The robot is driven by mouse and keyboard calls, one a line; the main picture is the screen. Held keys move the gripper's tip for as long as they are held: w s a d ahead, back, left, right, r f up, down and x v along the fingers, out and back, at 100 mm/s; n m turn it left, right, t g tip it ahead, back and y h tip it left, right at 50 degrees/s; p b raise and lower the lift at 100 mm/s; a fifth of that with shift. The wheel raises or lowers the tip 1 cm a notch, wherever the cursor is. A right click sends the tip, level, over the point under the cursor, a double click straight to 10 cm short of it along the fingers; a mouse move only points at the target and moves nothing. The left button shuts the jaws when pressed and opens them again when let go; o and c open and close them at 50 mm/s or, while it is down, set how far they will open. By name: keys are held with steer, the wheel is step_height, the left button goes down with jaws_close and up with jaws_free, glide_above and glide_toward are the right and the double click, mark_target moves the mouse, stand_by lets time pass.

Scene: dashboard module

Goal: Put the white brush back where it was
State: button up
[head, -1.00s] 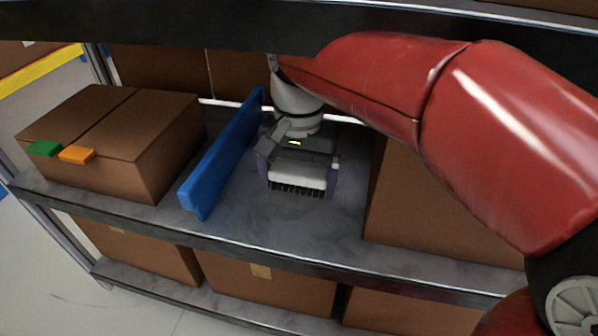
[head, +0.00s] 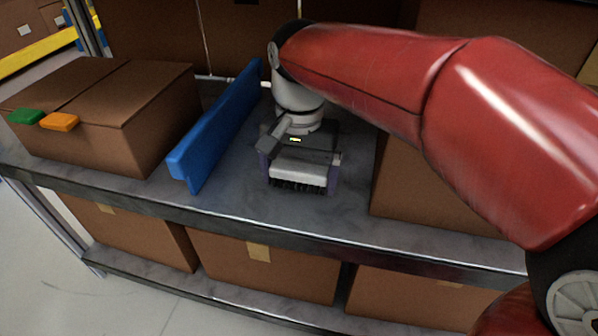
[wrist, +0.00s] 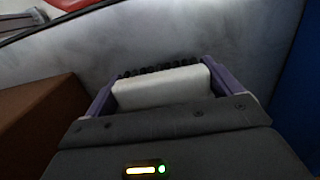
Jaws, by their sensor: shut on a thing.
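The white brush (head: 298,171) with dark bristles is between the two purple fingers of my gripper (head: 300,176), which is shut on it. The bristles face the front edge of the shelf. In the wrist view the white brush (wrist: 160,87) lies across the space between the fingers of my gripper (wrist: 155,82), bristles pointing away from the palm. The brush is low over the grey shelf (head: 232,190); I cannot tell whether it touches the surface.
A long blue divider (head: 215,125) stands left of my gripper. Beyond it is a brown box (head: 110,115) with a green and an orange tag. Another brown box (head: 400,185) stands to the right, partly behind my red arm. Bare shelf lies around and in front of the brush.

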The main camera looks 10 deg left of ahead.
mark_target(298, 169)
steer(key=shift+s+f+b, duration=0.1)
steer(key=shift+f+b, duration=0.55)
steer(key=shift+f, duration=0.5)
steer(key=o, duration=0.9)
steer(key=shift+o, duration=0.2)
steer(key=r+p, duration=0.2)
steer(key=r, duration=0.7)
steer(key=shift+w, duration=0.2)
